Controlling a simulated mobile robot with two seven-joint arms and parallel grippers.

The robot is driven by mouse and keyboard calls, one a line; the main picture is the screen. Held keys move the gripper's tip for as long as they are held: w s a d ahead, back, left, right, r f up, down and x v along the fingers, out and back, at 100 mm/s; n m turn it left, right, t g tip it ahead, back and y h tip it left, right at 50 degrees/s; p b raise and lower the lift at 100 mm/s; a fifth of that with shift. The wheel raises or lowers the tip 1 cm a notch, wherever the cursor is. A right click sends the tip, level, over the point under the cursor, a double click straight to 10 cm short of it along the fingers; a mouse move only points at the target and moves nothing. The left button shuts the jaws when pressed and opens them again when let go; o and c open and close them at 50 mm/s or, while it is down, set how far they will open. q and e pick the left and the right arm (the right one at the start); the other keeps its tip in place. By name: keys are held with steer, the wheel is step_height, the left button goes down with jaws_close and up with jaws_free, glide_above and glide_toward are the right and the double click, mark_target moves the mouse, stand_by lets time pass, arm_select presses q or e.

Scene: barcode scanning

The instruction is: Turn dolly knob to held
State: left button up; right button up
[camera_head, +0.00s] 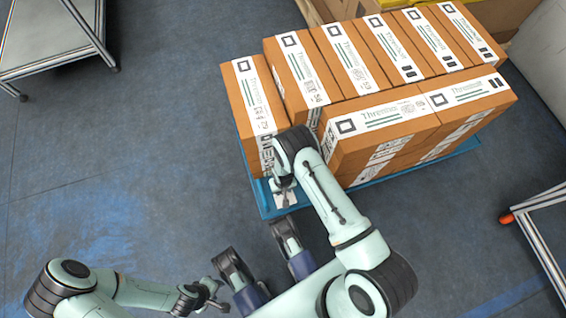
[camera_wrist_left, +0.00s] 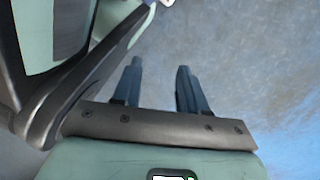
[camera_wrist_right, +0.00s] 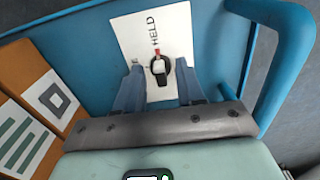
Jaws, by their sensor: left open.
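The dolly (camera_head: 399,173) is a blue low platform with a blue handle rail (camera_wrist_right: 291,55). A white card marked HELD (camera_wrist_right: 139,37) is fixed to its blue panel, and it also shows in the head view (camera_head: 291,201). The small black knob (camera_wrist_right: 160,79) with a pale middle sits on this card, with a small red mark by the word HELD. My right gripper (camera_wrist_right: 160,78) is at the card, its fingers apart on either side of the knob, with gaps visible. My left gripper (camera_head: 215,294) is open and empty over the floor, and shows in the left wrist view (camera_wrist_left: 160,72).
Several brown cartons (camera_head: 325,75) with white labels are stacked on the dolly, close to my right arm. A metal-framed table (camera_head: 55,38) stands at the top left. Another metal frame (camera_head: 540,220) with an orange end is at the right. The blue-grey floor at left is clear.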

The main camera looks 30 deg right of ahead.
arm_select(q)
steer(key=w+d+r+t+p, duration=0.1)
steer(key=w+r+t+p, duration=0.2)
steer(key=w+r, duration=0.4)
steer(key=shift+w+m+p, duration=0.3)
steer(key=shift+w+p, duration=0.5)
steer(key=shift+w, duration=0.25)
arm_select(e)
step_height(320, 180, up, 13)
steer(key=shift+r, duration=0.2)
arm_select(q)
steer(key=shift+d+r, duration=0.1)
